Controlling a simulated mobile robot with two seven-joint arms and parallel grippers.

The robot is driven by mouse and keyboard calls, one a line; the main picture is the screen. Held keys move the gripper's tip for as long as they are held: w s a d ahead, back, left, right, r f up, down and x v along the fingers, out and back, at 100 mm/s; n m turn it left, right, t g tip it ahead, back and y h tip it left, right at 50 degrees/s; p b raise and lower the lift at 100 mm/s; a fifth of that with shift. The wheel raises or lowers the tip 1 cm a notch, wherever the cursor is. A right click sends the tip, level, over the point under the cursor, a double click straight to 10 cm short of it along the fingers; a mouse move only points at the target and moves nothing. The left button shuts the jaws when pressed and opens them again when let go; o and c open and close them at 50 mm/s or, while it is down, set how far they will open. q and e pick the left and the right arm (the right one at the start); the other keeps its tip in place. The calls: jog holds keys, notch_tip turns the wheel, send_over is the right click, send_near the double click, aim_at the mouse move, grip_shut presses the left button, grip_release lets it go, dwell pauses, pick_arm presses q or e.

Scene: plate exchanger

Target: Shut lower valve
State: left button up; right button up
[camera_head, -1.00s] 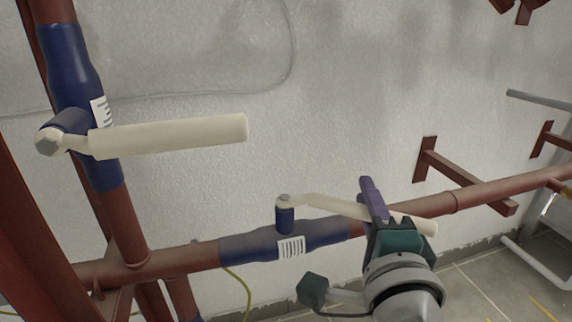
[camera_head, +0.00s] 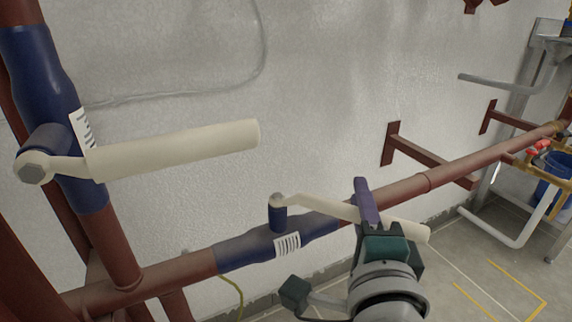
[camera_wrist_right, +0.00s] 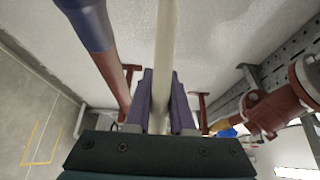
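The lower valve (camera_head: 279,221) is a blue fitting with a white label on the red horizontal pipe. Its long cream handle (camera_head: 321,206) runs from the stem to the right, at an angle across the pipe. My right gripper (camera_head: 368,205), with purple fingers, is on the handle near its outer end; the handle tip sticks out to the right. In the right wrist view the cream handle (camera_wrist_right: 164,45) runs between the two fingers (camera_wrist_right: 163,95), which lie close against both sides. My left gripper is not in view.
A larger blue upper valve (camera_head: 45,85) with a thick cream handle (camera_head: 180,150) stands on the vertical pipe at left. The white wall (camera_head: 330,70) is close behind. Red brackets (camera_head: 391,145) and a blue bucket (camera_head: 550,196) are at right.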

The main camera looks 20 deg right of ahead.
jog(key=o, duration=0.5)
jog(key=shift+c, duration=0.2)
jog(key=p+v, duration=0.1)
jog(key=v, duration=0.9)
jog(key=shift+p, duration=0.35)
